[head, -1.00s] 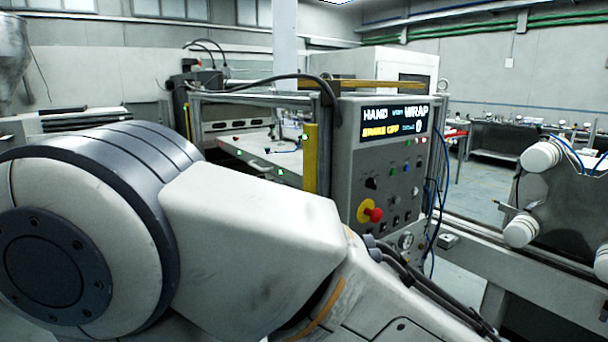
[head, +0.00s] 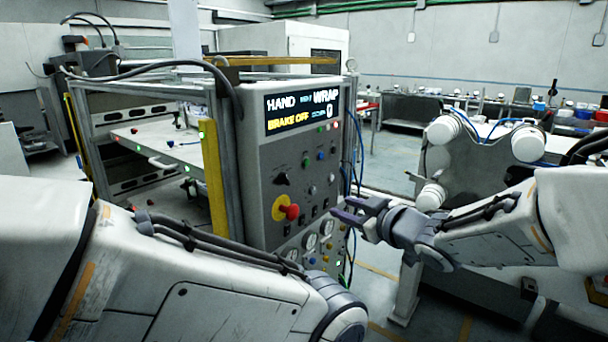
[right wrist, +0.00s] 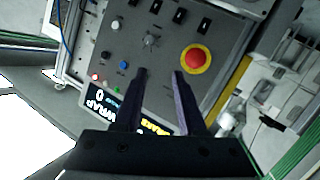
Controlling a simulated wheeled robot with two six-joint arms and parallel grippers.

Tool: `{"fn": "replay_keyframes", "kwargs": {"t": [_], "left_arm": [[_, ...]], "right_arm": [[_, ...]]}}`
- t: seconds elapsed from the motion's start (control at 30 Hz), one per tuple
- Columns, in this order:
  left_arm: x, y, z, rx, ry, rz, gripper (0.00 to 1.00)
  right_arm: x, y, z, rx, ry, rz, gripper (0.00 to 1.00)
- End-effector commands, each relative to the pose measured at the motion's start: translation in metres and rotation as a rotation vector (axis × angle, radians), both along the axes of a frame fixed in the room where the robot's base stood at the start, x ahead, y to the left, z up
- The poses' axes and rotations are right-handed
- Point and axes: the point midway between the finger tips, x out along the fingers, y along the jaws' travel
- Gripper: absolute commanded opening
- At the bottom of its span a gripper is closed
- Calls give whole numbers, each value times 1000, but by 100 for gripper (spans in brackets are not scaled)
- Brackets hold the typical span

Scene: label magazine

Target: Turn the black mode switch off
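The black mode switch, which I take to be the black rotary knob (head: 282,179), sits on the grey control panel (head: 262,160), above the red emergency button (head: 289,211). Its setting is too small to tell. My right gripper (head: 343,207) is open and empty, to the right of the panel's lower half, apart from the knob. In the right wrist view its fingers (right wrist: 159,74) are spread before the panel, which appears upside down. The red button (right wrist: 197,60) shows beyond the fingers; the black knob is probably hidden by one finger. My left gripper is out of view.
The display (head: 302,112) reads HAND, WRAP and BRAKE OFF. Coloured buttons, a grey knob (head: 312,190), black switches and gauges crowd the panel. A yellow post (head: 214,175) stands left of it. A roller unit (head: 470,170) stands behind my right arm.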

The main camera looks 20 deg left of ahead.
Motion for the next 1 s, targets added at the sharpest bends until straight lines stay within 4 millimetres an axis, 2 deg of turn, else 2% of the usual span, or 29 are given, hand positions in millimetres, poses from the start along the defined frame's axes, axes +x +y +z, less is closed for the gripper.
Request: {"fn": "replay_keyframes", "kwargs": {"t": [0.03,0.13,0.33,0.47,0.8,1.0], "left_arm": [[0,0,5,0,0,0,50],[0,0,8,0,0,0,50],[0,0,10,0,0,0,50],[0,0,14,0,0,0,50],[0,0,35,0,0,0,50],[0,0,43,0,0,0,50]], "right_arm": [[6,6,10,36,-44,71,40],[4,17,25,103,-112,219,40],[-7,23,35,172,-160,389,40],[-7,32,37,182,-164,415,40],[13,89,39,181,-165,414,40],[22,114,37,181,-165,412,40]]}}
